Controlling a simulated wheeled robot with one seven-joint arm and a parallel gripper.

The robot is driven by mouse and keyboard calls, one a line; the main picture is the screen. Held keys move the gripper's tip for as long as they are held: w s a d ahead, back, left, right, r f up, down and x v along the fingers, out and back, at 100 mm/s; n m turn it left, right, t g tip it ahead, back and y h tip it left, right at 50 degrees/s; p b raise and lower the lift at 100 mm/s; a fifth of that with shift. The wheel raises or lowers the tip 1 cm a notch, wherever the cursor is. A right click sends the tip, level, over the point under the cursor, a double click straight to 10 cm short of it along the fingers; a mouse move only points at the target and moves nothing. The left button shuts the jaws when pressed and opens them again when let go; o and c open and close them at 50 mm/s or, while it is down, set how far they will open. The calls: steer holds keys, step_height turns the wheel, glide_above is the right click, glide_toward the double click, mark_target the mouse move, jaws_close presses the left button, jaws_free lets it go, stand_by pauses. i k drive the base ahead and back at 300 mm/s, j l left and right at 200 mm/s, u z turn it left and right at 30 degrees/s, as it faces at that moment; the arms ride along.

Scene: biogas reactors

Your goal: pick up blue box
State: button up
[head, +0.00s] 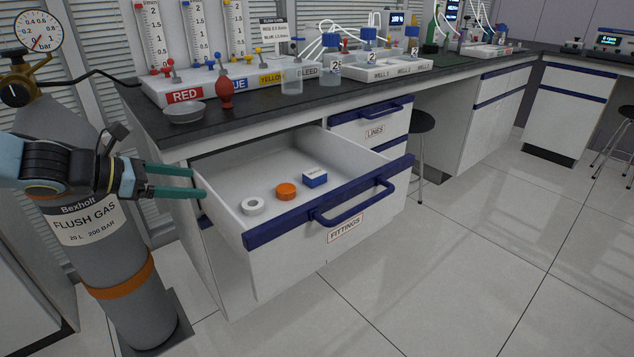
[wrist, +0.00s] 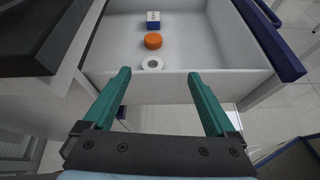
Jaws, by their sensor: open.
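The blue box (head: 315,178) is small, with a white upper part, and sits in the open drawer labelled FITTINGS (head: 224,213). It also shows in the wrist view (wrist: 153,20), at the far end of a row of three items. My gripper (head: 204,182) is open and empty at the drawer's left side wall. In the wrist view its two green fingers (wrist: 158,80) are wide apart and point toward the drawer, with the white ring between them and the box farther off. Nothing hides the box.
An orange round cap (head: 286,191) and a white ring (head: 253,206) lie in the drawer between my gripper and the box. The drawer's blue front handle (head: 352,205) sticks out. The black countertop (head: 250,102) overhangs the drawer's back. A grey gas cylinder (head: 100,240) stands at left.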

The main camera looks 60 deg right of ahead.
mark_target(316, 176)
steer(key=k+l, duration=0.1)
steer(key=l, duration=0.35)
steer(key=k+l, duration=0.15)
steer(key=l, duration=0.3)
steer(key=k+l, duration=0.1)
steer(key=l, duration=0.35)
